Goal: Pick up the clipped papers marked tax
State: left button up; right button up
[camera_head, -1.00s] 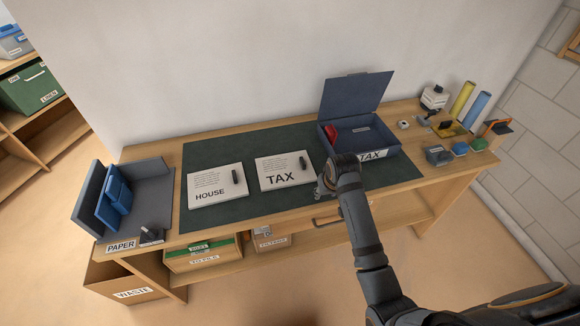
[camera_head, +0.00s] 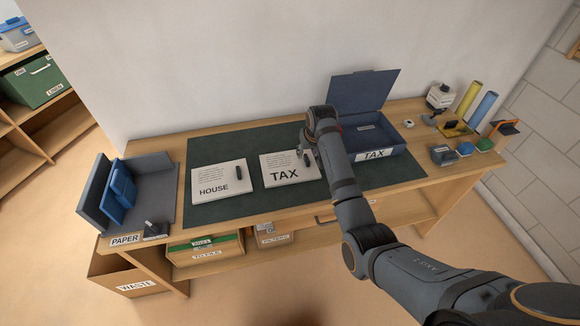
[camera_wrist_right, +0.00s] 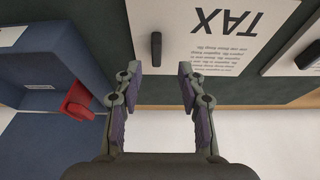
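The clipped papers marked TAX (camera_head: 284,175) lie flat on the dark green mat, left of the open box. They also show in the right wrist view (camera_wrist_right: 200,45), with the black clip (camera_wrist_right: 156,47) near one edge. My right gripper (camera_head: 308,158) is over the right part of the TAX papers and hides their clip in the head view. In the right wrist view my right gripper (camera_wrist_right: 161,82) is open and empty, its fingers apart at the papers' edge, with the clip between and ahead of them. My left gripper is not in view.
Papers marked HOUSE (camera_head: 218,180) with a black clip lie to the left. An open blue box labelled TAX (camera_head: 375,155) stands right, a red thing (camera_wrist_right: 78,101) at its edge. A grey paper tray (camera_head: 157,192) is at the left end. Small items crowd the bench's right end.

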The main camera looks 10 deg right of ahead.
aim_at(307, 158)
jog(key=shift+d+x, duration=0.15)
jog(key=shift+x, duration=1.2)
jog(key=shift+d+x, duration=0.1)
jog(key=shift+x, duration=1.25)
jog(key=shift+c, duration=0.6)
grip_shut()
jog(key=shift+r, duration=0.1)
